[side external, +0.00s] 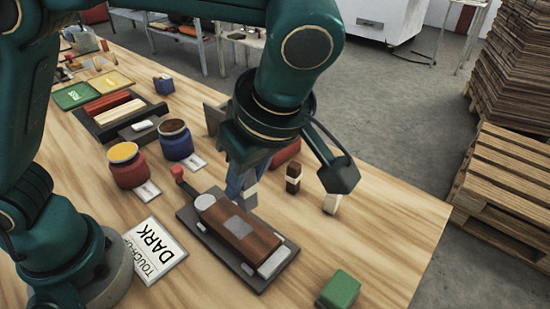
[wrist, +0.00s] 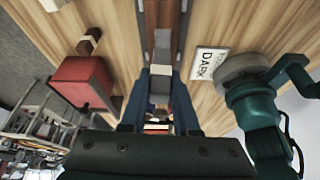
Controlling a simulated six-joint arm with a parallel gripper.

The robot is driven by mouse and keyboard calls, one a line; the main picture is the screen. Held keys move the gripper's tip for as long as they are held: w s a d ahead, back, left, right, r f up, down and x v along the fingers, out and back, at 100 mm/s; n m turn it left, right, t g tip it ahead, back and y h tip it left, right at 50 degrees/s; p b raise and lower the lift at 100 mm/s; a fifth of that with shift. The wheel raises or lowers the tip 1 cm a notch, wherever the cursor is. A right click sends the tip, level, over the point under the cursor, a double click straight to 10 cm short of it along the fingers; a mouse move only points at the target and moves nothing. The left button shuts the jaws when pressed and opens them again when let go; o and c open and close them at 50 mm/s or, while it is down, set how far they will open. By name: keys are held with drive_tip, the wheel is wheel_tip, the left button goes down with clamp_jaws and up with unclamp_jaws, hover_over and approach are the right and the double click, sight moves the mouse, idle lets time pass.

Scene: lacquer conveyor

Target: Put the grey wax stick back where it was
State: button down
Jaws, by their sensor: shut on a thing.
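My gripper (side external: 246,186) points down just behind the brown wooden block, its blue fingers shut on the grey wax stick (side external: 250,196). In the wrist view the stick (wrist: 159,84) shows between the two fingers, with a pale band lower down. I cannot tell whether its lower end touches the table. A dark brown stick with a pale band (side external: 293,178) and a beige stick (side external: 330,203) stand upright to the right of my gripper.
The wooden block (side external: 225,220) with a grey patch lies in a dark holder (side external: 192,222) in front. A red block (side external: 287,152) is partly hidden behind my gripper. A green block (side external: 338,290), a DARK card (side external: 155,248), a red jar (side external: 128,172) and a blue jar (side external: 175,145) stand around.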

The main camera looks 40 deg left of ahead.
drive_tip(key=shift+w+d+m+t, duration=0.1)
drive_tip(key=shift+d+m+t, duration=0.15)
drive_tip(key=shift+m, duration=0.3)
drive_tip(key=shift+d+m+t, duration=0.1)
drive_tip(key=shift+m+t, duration=0.15)
drive_tip(key=shift+m, duration=0.3)
drive_tip(key=w+d+m+t+h, duration=0.2)
drive_tip(key=w+d+m+h, duration=0.8)
drive_tip(key=m, duration=1.3)
drive_tip(key=w+f, duration=0.1)
drive_tip(key=f, duration=0.2)
drive_tip(key=w+f+y, duration=0.1)
drive_tip(key=w+f, duration=0.1)
drive_tip(key=f, duration=0.2)
drive_tip(key=w+d+f+y, duration=0.1)
drive_tip(key=w+f, duration=0.1)
drive_tip(key=f, duration=0.2)
drive_tip(key=shift+w+f+m, duration=0.15)
drive_tip(key=shift+f+m, duration=0.05)
drive_tip(key=shift+m, duration=0.1)
drive_tip(key=shift+f, duration=0.2)
drive_tip(key=c, duration=0.7)
unclamp_jaws()
drive_tip(key=shift+o, duration=0.2)
